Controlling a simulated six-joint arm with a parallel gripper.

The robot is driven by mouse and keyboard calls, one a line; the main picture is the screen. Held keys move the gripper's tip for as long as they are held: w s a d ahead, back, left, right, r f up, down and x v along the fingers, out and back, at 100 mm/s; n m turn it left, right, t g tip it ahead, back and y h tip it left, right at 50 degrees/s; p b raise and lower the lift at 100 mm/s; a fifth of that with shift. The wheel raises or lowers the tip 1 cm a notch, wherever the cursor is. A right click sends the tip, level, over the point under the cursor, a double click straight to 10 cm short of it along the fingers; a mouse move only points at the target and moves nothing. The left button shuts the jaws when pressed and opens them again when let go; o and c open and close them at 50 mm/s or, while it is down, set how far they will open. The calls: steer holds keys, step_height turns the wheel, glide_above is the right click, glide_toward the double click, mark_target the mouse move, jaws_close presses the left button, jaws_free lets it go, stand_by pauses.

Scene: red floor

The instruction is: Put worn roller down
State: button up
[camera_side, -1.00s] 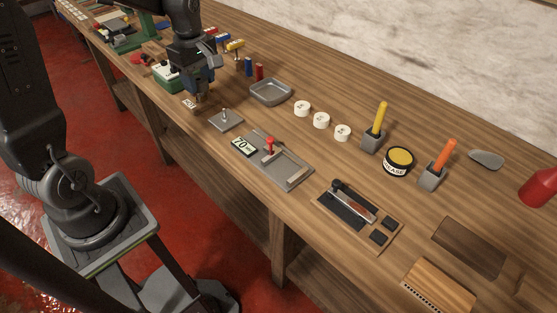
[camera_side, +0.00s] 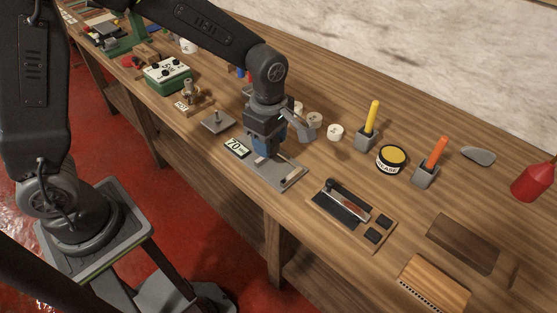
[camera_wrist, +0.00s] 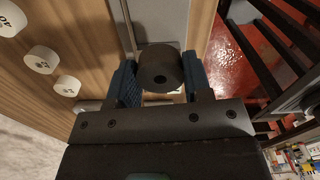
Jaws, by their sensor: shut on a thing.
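The worn roller (camera_wrist: 160,68) is a dark grey cylinder with a hole in its end. In the wrist view it sits between the blue pads of my gripper (camera_wrist: 160,78), which is shut on it. In the side view my gripper (camera_side: 264,152) points down over a grey metal plate (camera_side: 286,181) with a "70" display (camera_side: 237,148). The roller is hidden there by the fingers, so I cannot tell whether it touches the plate. The plate also shows beyond the roller in the wrist view (camera_wrist: 160,20).
White numbered rollers (camera_side: 335,132) stand beyond my gripper. A small plate with a post (camera_side: 216,122) and a brass fixture marked HOT (camera_side: 192,95) lie to the left. A black-lined tool board (camera_side: 350,210) lies to the right. The bench's front edge is close.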

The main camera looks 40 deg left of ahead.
mark_target(279, 170)
steer(key=shift+w+d+f, duration=0.1)
steer(key=shift+d+f, duration=0.2)
steer(key=shift+d, duration=0.2)
steer(key=shift+w+d+f, duration=0.1)
steer(key=shift+d+f, duration=0.2)
steer(key=shift+d, duration=0.2)
steer(key=shift+d+f, duration=0.1)
steer(key=shift+f, duration=1.95)
steer(key=shift+f, duration=0.15)
steer(key=o, duration=0.9)
